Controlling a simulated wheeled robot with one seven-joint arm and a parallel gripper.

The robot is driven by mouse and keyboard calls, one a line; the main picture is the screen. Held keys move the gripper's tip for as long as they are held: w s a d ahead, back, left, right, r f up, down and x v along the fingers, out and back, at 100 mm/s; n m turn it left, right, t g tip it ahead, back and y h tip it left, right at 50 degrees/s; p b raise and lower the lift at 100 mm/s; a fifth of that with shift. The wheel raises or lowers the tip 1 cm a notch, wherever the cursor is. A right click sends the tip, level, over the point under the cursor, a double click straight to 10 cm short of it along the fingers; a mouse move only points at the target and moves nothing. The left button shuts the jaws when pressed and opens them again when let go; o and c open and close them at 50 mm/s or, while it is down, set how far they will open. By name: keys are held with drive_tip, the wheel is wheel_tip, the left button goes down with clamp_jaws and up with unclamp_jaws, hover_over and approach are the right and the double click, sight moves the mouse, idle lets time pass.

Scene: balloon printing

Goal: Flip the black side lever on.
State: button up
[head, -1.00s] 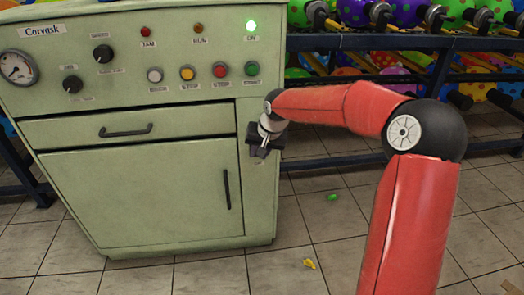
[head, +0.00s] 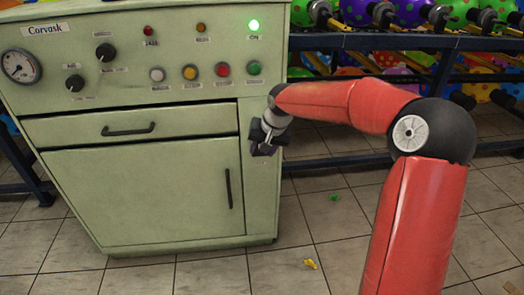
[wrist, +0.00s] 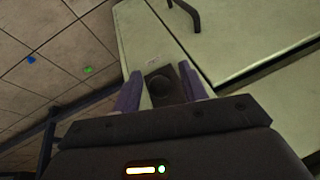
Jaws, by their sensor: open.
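My gripper (head: 263,148) is at the right strip of the green machine's front, beside the drawer, in the head view. In the wrist view my gripper (wrist: 161,89) is open, with one purple-grey finger on each side. Between the fingers shows a black plate with a round dark knob (wrist: 162,87) on the pale green panel, which looks like the black side lever. I cannot tell whether the fingers touch it, or which way the lever is set. In the head view my gripper covers that spot.
The green machine (head: 130,190) has a drawer handle (head: 128,130) and a door handle (head: 228,188) left of my gripper. A blue rack (head: 400,42) with spotted balloons stands behind.

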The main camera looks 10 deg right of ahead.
drive_tip(key=v, duration=0.6)
drive_tip(key=shift+s+r, duration=0.1)
drive_tip(key=shift+r, duration=0.05)
